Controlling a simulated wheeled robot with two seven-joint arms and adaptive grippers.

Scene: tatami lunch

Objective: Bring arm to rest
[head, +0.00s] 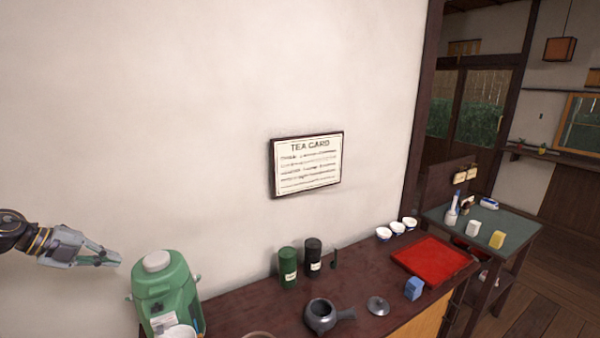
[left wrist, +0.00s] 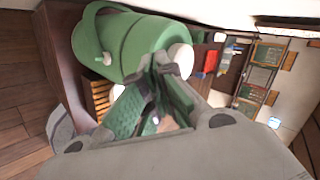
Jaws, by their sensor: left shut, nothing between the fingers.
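My left gripper (head: 108,258) comes in from the left in the head view, in the air beside and a little above the green dispenser. Its fingers are together with nothing between them. In the left wrist view the closed fingertips (left wrist: 162,62) show in front of the green dispenser (left wrist: 120,42). In the head view the green dispenser (head: 166,290) stands upright at the left end of the counter, with a pale lid on top. The gripper looks apart from it. My right gripper is not in view.
A wall with a tea card (head: 306,163) stands behind. A side table (head: 490,222) is at the right.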

